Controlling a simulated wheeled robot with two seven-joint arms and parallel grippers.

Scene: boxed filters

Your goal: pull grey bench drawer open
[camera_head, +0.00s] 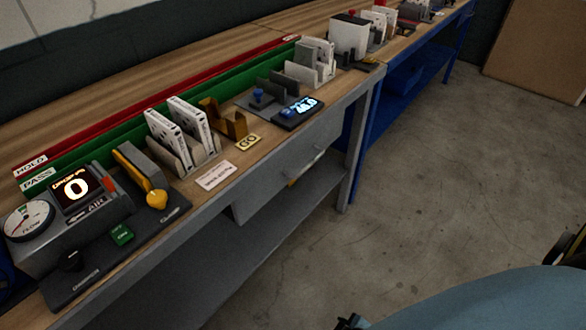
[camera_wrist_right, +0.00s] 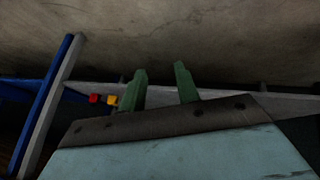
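The grey bench drawer (camera_head: 275,195) sits under the wooden top of the grey bench, its front roughly in line with the bench edge, so it looks closed. A small light handle (camera_head: 306,168) shows on its front. In the right wrist view, my right gripper (camera_wrist_right: 161,84) has two green fingers standing apart with nothing between them. In the head view, my pale blue right arm (camera_head: 490,302) comes in at the bottom right, apart from the drawer; its fingers are not clearly visible there. My left gripper is in neither view.
On the bench stand a gauge unit (camera_head: 75,205), white boxed filters (camera_head: 170,138), a green rail (camera_head: 225,95) and a red rail (camera_head: 120,115). A lower grey shelf (camera_head: 240,250) lies beneath the drawer. A blue bench (camera_head: 385,115) adjoins. The concrete floor (camera_head: 430,190) is clear.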

